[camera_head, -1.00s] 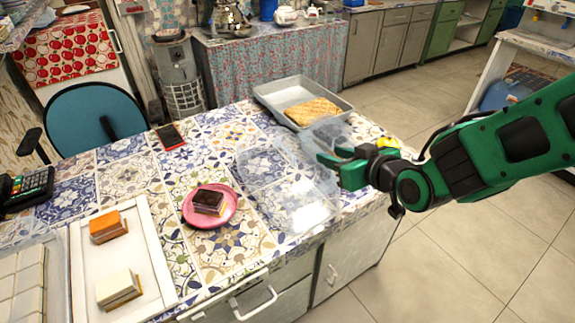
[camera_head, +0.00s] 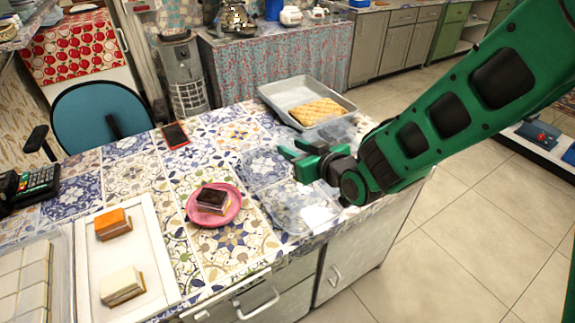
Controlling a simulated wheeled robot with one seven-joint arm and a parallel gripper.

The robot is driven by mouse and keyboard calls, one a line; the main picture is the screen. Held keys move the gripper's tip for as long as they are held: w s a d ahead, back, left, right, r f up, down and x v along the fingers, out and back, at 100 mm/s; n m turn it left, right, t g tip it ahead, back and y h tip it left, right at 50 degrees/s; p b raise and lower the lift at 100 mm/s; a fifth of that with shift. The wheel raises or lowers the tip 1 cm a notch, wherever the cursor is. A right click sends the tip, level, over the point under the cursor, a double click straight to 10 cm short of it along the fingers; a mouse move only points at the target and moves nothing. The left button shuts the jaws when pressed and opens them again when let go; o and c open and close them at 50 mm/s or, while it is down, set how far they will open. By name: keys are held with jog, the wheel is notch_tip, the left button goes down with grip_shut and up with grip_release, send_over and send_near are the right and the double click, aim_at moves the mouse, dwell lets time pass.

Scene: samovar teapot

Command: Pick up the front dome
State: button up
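A clear, see-through dome (camera_head: 290,212) lies on the patterned table to the right of the pink plate, near the front edge. Its outline is faint, and my arm hides part of its right side. Another clear piece (camera_head: 345,130) shows faintly behind my gripper, near the metal tray; I cannot tell its full shape. My green gripper (camera_head: 290,157) is open, its fingers pointing left, over the back part of the front dome. I cannot tell whether it touches the dome. I see nothing between the fingers.
A pink plate (camera_head: 231,210) with a chocolate cake piece (camera_head: 212,200) stands left of the dome. A metal tray (camera_head: 283,94) with a pastry (camera_head: 318,111) is behind. A white tray (camera_head: 133,262) with two cake pieces lies at left. A phone (camera_head: 175,134) lies farther back.

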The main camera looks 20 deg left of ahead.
jog(key=shift+x, duration=1.3)
grip_shut()
dwell(0.4)
